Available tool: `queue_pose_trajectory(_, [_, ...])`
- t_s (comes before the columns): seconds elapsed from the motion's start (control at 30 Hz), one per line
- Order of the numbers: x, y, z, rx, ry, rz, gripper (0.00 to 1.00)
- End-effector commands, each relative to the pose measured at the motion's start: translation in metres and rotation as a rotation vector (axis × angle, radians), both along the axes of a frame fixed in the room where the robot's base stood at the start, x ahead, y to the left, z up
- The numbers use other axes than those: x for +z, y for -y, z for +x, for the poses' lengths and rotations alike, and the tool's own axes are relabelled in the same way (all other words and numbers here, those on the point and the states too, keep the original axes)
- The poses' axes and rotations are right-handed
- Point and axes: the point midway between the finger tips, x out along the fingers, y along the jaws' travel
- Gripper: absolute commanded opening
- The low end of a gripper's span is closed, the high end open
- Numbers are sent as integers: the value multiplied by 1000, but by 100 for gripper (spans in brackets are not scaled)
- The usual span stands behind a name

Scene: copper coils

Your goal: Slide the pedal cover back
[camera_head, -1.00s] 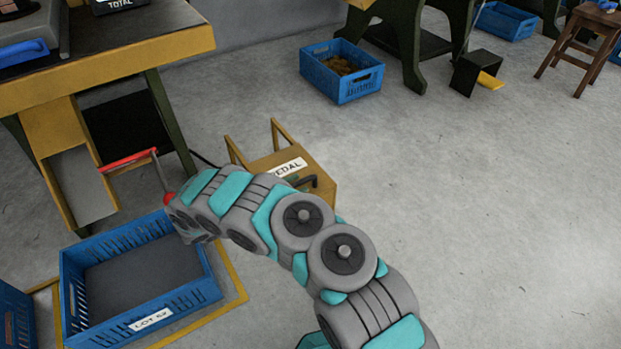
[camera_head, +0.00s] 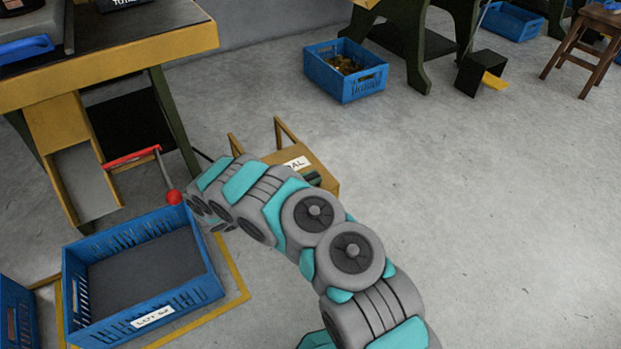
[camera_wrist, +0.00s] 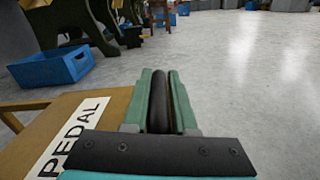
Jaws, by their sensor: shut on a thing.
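The pedal cover (camera_head: 322,170) is a tan box on the floor with a white PEDAL label, partly hidden behind my arm in the head view. It also fills the lower left of the wrist view (camera_wrist: 98,98). In the wrist view my gripper (camera_wrist: 161,78) has its two teal fingers closed around the cover's dark bar handle (camera_wrist: 158,108). Two upright tan posts (camera_head: 286,132) stand at the cover's back. The pedal itself is not visible.
A blue crate (camera_head: 70,290) marked LOT stands at the lower left inside a yellow floor outline. A red lever (camera_head: 132,157) with a red knob hangs near my arm by the yellow-edged bench (camera_head: 170,45). Another blue crate (camera_head: 345,90) stands behind. Floor on the right is clear.

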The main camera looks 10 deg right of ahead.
Motion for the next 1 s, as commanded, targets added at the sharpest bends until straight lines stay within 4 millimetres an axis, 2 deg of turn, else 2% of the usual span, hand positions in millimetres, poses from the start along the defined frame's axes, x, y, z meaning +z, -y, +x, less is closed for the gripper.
queue_pose_trajectory(0.03, [0,0,0,1,1,0,12])
queue_pose_trajectory(0.13, [0,0,0,1,1,0,0])
queue_pose_trajectory(0.17, [0,0,0,1,1,0,0])
queue_pose_trajectory(1.0, [0,0,1,1,2,1,0])
